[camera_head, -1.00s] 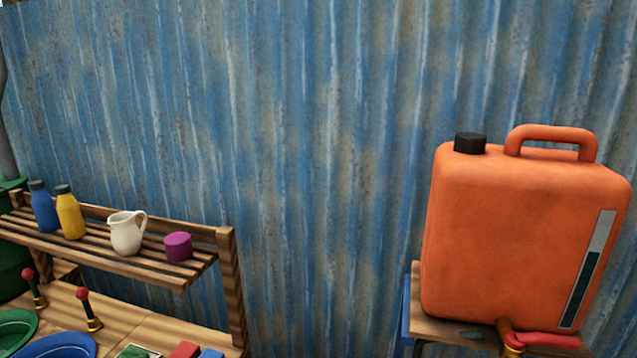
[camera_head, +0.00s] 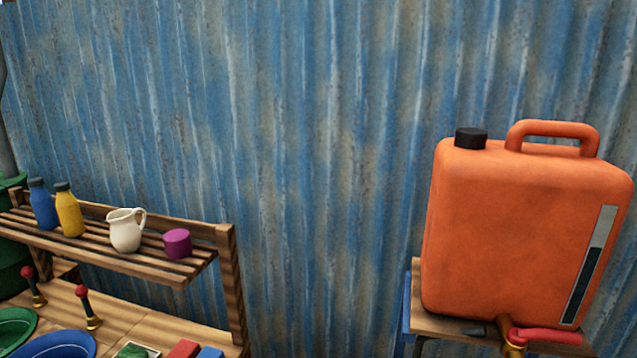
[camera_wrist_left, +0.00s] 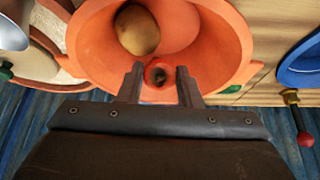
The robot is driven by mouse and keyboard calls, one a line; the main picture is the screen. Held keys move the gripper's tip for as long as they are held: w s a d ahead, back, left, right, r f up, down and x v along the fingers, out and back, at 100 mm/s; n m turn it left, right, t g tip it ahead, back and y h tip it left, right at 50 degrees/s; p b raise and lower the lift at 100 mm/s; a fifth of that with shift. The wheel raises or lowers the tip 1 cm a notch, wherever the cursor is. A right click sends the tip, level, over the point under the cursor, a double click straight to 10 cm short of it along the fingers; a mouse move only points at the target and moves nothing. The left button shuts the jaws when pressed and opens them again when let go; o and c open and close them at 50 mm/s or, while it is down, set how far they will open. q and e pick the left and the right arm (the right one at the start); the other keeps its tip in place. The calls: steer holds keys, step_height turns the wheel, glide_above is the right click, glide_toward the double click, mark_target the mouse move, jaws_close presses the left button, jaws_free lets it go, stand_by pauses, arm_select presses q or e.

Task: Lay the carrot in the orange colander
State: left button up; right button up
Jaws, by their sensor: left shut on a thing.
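In the left wrist view, my left gripper (camera_wrist_left: 160,88) is shut on the carrot (camera_wrist_left: 159,74), whose round orange-red end shows between the two fingers. The rest of the carrot is hidden. The orange colander (camera_wrist_left: 222,62) lies right beyond the fingers, and the carrot end shows against its inside. I cannot tell whether the carrot touches it. A brown potato (camera_wrist_left: 138,30) is inside the colander. The head view shows neither gripper, colander nor carrot. My right gripper is in no view.
A blue bowl (camera_wrist_left: 303,62) and a red-knobbed lever (camera_wrist_left: 300,122) are right of the colander. A shelf (camera_head: 190,268) holds bottles, a cream jug (camera_head: 125,230) and a purple pot (camera_head: 177,243). A large orange canister (camera_head: 520,235) stands at the right.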

arm_select(q)
steer(key=o, duration=1.1)
steer(key=shift+c, duration=0.2)
